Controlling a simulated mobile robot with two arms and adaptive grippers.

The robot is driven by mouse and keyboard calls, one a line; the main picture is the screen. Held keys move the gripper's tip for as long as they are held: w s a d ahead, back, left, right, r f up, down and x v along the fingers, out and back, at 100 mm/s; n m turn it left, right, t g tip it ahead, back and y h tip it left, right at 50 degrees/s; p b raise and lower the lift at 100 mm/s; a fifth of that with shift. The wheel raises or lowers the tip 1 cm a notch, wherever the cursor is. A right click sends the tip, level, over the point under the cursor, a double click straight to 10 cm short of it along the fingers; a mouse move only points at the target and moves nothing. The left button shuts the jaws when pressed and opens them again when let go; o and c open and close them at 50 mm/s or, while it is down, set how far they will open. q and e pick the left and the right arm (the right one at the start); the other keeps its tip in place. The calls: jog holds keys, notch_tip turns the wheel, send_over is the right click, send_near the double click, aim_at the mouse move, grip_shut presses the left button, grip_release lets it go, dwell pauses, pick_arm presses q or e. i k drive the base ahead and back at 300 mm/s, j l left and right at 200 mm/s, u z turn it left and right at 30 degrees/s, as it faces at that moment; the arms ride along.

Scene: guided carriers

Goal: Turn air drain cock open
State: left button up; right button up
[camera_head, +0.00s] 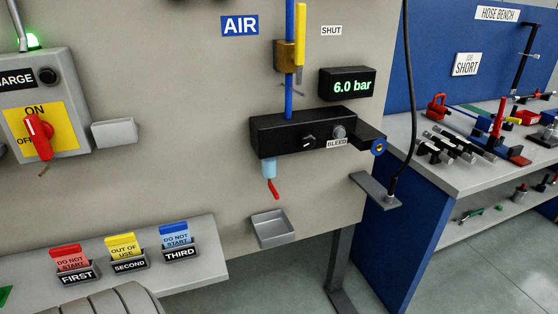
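The air drain cock is the small red lever (273,188) under a light blue bowl (268,168), which hangs below the left end of the black air block (295,134). The red lever slants down and slightly to the right. A grey drip tray (272,229) is fixed to the panel below it. Neither of my grippers shows in the head view, and nothing touches the lever.
A yellow handle (300,35) stands upright beside the blue pipe (288,95). The display (347,84) reads 6.0 bar. A shelf (210,262) with several tag holders is at lower left. A tool-covered bench (470,175) is at right.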

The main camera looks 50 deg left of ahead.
aim_at(271, 186)
jog(key=u, duration=1.5)
